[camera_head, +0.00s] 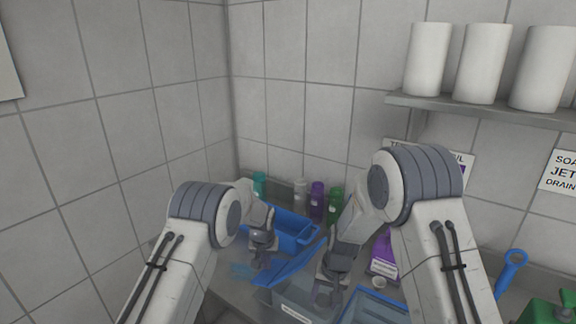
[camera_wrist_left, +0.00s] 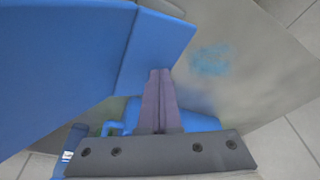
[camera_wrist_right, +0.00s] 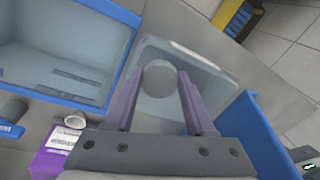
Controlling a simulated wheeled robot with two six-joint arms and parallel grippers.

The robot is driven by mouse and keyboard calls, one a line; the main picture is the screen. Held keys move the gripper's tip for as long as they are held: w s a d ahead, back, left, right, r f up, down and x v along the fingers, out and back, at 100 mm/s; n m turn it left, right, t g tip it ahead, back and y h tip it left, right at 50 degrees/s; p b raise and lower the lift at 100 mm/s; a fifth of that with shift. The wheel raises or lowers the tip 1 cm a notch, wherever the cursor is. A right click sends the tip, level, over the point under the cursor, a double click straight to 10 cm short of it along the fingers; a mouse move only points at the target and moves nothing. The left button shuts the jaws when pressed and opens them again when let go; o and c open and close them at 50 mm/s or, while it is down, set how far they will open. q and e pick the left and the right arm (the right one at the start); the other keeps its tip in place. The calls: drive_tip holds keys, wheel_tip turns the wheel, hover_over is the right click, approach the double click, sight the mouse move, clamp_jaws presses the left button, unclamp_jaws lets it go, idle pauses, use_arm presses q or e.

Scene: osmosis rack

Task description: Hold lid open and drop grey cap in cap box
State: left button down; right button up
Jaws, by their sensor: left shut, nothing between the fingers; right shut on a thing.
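The grey cap (camera_wrist_right: 158,78) sits between the fingertips of my right gripper (camera_wrist_right: 160,90), which is shut on it. In the right wrist view it is over the clear cap box (camera_wrist_right: 205,75). In the head view the right gripper (camera_head: 324,292) is above the box (camera_head: 292,311), whose front label shows. The blue lid (camera_head: 292,265) stands tilted open at the box's left side; it also shows in the right wrist view (camera_wrist_right: 262,135). My left gripper (camera_head: 263,258) is shut and empty beside the lid. In the left wrist view its fingers (camera_wrist_left: 160,78) are against or very near the lid's edge (camera_wrist_left: 165,45).
A blue bin (camera_head: 308,238) stands behind the lid, with several bottles along the wall. A blue-rimmed tray (camera_wrist_right: 55,92) is beside the box. A purple container (camera_head: 384,262) and a small white cup (camera_head: 378,283) stand to the right. Paper rolls sit on a shelf above.

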idle(0.4)
drive_tip(key=o, duration=1.4)
drive_tip(key=shift+c, duration=0.2)
drive_tip(key=s+d+r, duration=0.4)
drive_tip(key=s+d, duration=0.3)
drive_tip(key=d, duration=0.1)
drive_tip(key=shift+s, duration=0.4)
use_arm(q)
drive_tip(key=shift+r, duration=0.15)
drive_tip(key=w+v, duration=0.2)
drive_tip(key=v, duration=0.7)
drive_tip(key=shift+w+a+r, duration=0.3)
drive_tip(key=shift+w+r, duration=0.05)
drive_tip(key=shift+r, duration=0.15)
idle(0.8)
